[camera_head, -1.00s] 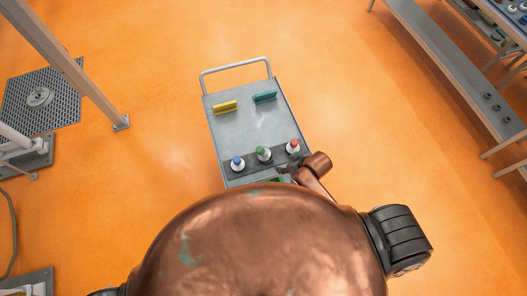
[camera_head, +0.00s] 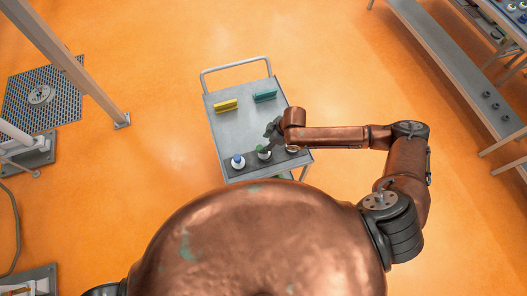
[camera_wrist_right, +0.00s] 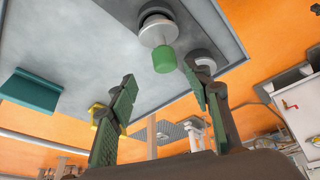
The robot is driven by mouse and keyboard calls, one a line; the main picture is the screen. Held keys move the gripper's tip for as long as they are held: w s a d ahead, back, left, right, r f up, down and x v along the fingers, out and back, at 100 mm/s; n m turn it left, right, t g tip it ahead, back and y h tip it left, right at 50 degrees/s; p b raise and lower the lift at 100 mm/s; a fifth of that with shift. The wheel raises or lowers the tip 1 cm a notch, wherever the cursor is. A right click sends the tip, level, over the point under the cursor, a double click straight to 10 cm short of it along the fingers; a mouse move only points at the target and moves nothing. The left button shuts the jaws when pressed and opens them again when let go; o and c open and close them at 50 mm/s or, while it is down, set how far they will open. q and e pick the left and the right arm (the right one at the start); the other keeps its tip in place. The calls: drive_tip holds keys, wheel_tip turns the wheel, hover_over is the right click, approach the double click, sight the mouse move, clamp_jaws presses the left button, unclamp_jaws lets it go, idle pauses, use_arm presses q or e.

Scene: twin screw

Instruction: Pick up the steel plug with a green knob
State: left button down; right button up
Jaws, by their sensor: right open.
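The steel plug with a green knob (camera_head: 263,154) stands in the dark strip at the near end of the cart, partly covered by my right gripper. In the right wrist view its steel body (camera_wrist_right: 157,33) and green knob (camera_wrist_right: 165,60) show clearly, beyond the fingertips and above the gap between them. My right gripper (camera_head: 271,130) is open over the cart; in the wrist view its green-padded fingers (camera_wrist_right: 158,82) are spread with nothing between them. The knob appears apart from both fingers. My left gripper is out of view.
A blue-knobbed plug (camera_head: 238,162) stands left of the green one. My right arm covers most of the red-knobbed plug. A yellow block (camera_head: 226,106) and a teal block (camera_head: 265,96) sit toward the far end of the grey cart (camera_head: 237,128).

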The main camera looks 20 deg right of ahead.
drive_tip(key=x, duration=0.2)
drive_tip(key=p+x, duration=0.1)
drive_tip(key=x, duration=0.2)
drive_tip(key=s+x, duration=0.1)
drive_tip(key=x, duration=0.1)
drive_tip(key=shift+d+f, duration=0.1)
drive_tip(key=shift+f, duration=0.45)
clamp_jaws()
drive_tip(key=shift+r, duration=0.1)
